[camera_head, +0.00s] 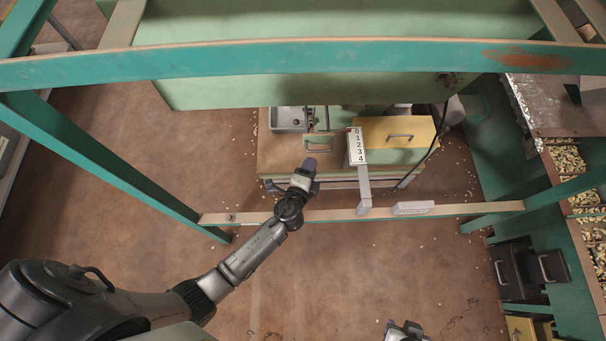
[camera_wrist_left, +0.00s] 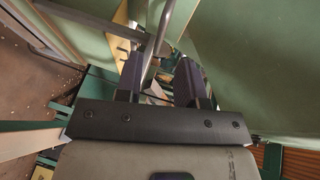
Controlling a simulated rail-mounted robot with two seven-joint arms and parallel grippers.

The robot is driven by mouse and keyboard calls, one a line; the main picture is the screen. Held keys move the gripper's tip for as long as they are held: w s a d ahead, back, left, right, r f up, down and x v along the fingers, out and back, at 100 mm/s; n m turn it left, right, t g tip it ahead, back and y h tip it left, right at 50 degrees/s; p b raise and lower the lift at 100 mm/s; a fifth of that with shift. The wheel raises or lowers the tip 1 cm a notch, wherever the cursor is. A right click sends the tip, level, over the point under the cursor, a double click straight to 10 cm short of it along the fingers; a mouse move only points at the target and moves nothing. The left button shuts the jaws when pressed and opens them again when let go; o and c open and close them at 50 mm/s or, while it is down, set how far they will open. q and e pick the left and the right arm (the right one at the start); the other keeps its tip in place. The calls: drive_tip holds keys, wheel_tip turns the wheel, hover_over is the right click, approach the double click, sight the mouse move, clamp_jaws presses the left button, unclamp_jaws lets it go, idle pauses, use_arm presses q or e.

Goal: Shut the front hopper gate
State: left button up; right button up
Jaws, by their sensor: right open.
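The green hopper (camera_head: 340,60) hangs behind the teal frame in the head view. I cannot tell which part is the front gate. My left gripper (camera_head: 306,172) is just below the first handle. In the left wrist view its fingers (camera_wrist_left: 160,85) are apart, with a metal bar (camera_wrist_left: 156,45) between them and a gap on the bar's right. My right gripper (camera_head: 405,330) is open at the bottom edge, away from the hopper.
A white number plate (camera_head: 357,146) marked 0 to 4 stands between the handle and the yellow panel. A teal crossbar (camera_head: 340,214) runs below my left gripper. Bins of nuts (camera_head: 568,160) line the right side. Open floor (camera_head: 330,270) lies in front.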

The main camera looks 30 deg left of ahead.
use_arm(q)
drive_tip(key=v, duration=0.6)
drive_tip(key=shift+p, duration=0.3)
drive_tip(key=s+a+r+n+g+y, duration=0.2)
drive_tip(key=s+a+n+g, duration=0.6)
drive_tip(key=n, duration=0.5)
drive_tip(key=s+d+r+g+h+p, duration=0.1)
drive_tip(key=s+r+g+h+p, duration=0.1)
drive_tip(key=s+r+p, duration=0.6)
drive_tip(key=s+d+r+g+h+p, duration=0.15)
drive_tip(key=s+r+p, duration=0.35)
drive_tip(key=r+p, duration=0.6)
wheel_tip(320, 180, up, 39)
drive_tip(key=p, duration=3.6)
wheel_tip(320, 180, down, 74)
drive_tip(key=b, duration=7.4)
drive_tip(key=shift+s+h, duration=0.35)
drive_tip(key=shift+h, duration=0.1)
